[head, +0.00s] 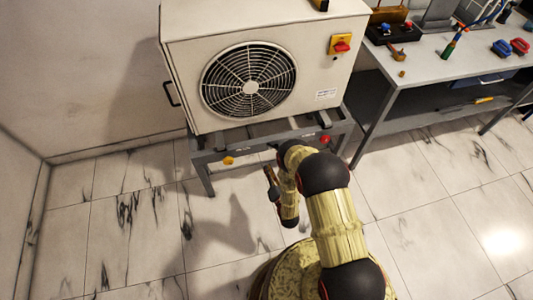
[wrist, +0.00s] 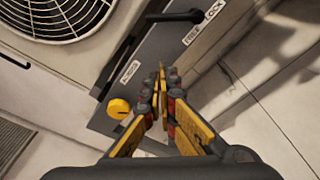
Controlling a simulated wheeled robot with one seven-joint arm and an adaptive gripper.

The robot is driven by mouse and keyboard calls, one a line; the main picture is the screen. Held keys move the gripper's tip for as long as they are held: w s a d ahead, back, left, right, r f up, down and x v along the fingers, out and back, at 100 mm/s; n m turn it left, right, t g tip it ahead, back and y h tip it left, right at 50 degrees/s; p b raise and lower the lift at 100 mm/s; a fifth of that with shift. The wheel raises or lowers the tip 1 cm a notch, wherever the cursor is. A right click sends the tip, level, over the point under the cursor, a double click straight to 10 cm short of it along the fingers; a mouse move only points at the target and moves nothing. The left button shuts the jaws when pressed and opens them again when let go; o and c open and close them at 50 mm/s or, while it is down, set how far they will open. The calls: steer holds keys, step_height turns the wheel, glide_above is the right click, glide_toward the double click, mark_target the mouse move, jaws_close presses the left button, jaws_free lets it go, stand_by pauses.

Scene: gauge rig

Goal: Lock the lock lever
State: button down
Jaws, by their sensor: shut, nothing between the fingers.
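The lock lever (wrist: 172,17) is a black bar at the top of the wrist view, on the grey frame rail. It lies across the rail, with its rounded end at the right, beside a label reading FREE and LOCK (wrist: 203,22). In the head view I cannot make the lever out; my arm covers part of the rail there. My gripper (wrist: 161,72) is shut and empty, its fingertips together over the rail. It is apart from the lever in the picture. In the head view my gripper (head: 270,182) is in front of the frame, pointing towards it.
A yellow knob (wrist: 119,108) and a red knob (head: 325,139) are on the front rail. The white fan unit (head: 180,70) stands on the grey frame (head: 205,157), with a red-yellow switch (head: 341,45). A workbench (head: 425,70) with tools stands at right. The front floor is clear.

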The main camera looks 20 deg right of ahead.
steer(key=shift+w, duration=0.1)
steer(key=w+b, duration=0.1)
steer(key=w, duration=0.2)
steer(key=w+b, duration=0.1)
steer(key=w, duration=0.2)
steer(key=w+a+f+b, duration=0.1)
steer(key=w, duration=0.2)
steer(key=shift+w, duration=0.25)
steer(key=shift+d+r+b, duration=0.45)
steer(key=shift+d+r, duration=0.25)
steer(key=shift+d, duration=0.15)
steer(key=shift+s+d+r, duration=0.25)
steer(key=shift+d+r, duration=0.3)
steer(key=shift+s+r, duration=0.1)
